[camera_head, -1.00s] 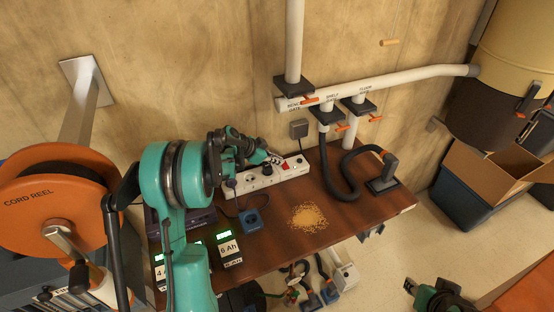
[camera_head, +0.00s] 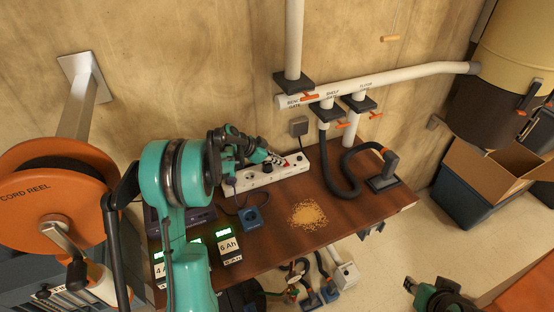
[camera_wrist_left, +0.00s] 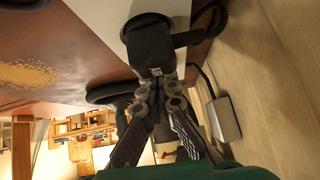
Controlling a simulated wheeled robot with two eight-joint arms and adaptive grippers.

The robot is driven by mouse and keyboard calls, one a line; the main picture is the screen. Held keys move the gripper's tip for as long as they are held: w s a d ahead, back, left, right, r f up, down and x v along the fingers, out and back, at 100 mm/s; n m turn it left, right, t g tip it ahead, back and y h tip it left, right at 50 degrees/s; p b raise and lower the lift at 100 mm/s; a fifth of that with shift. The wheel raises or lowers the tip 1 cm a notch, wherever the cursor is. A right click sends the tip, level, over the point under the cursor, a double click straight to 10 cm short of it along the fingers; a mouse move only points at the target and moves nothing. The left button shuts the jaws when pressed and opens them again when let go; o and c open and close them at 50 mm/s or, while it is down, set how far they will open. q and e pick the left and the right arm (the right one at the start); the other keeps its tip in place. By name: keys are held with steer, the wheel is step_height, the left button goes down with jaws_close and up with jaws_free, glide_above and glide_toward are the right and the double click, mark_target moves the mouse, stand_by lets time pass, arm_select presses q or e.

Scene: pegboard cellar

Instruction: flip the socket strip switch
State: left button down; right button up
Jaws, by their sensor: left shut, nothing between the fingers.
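The white socket strip (camera_head: 258,179) lies along the back of the brown workbench by the wall. A black plug sits in it. Its red switch (camera_head: 285,163), near the right end, is partly covered by my left gripper (camera_head: 278,159). I cannot tell which way the switch is set, or whether the fingers touch it. The left gripper is shut and empty; its dark fingers (camera_wrist_left: 158,90) show in the left wrist view, close to the black plug (camera_wrist_left: 150,45). My right gripper (camera_head: 430,294) is partly in view at the lower right; its jaws are unclear.
A blue socket box (camera_head: 251,217) and a sawdust pile (camera_head: 308,215) are on the bench. A black hose (camera_head: 340,190) curves at right, below white pipes (camera_head: 370,86) with orange gate handles.

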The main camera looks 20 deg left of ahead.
stand_by(0.3)
arm_select(q)
steer(key=v, duration=1.2)
steer(key=shift+s, duration=0.1)
steer(key=s+d+r+n+g+y, duration=0.1)
steer(key=s+d+r+n+y, duration=0.2)
steer(key=s+d, duration=0.75)
steer(key=s+d+f+n+y, duration=0.1)
steer(key=s+d+n, duration=0.1)
steer(key=s+d, duration=0.2)
steer(key=s+d+f+n+t+y, duration=0.1)
steer(key=s+d+f+n, duration=0.1)
steer(key=s, duration=0.8)
steer(key=shift+d+n+y, duration=0.3)
steer(key=shift+d+n, duration=0.5)
steer(key=shift+d, duration=0.35)
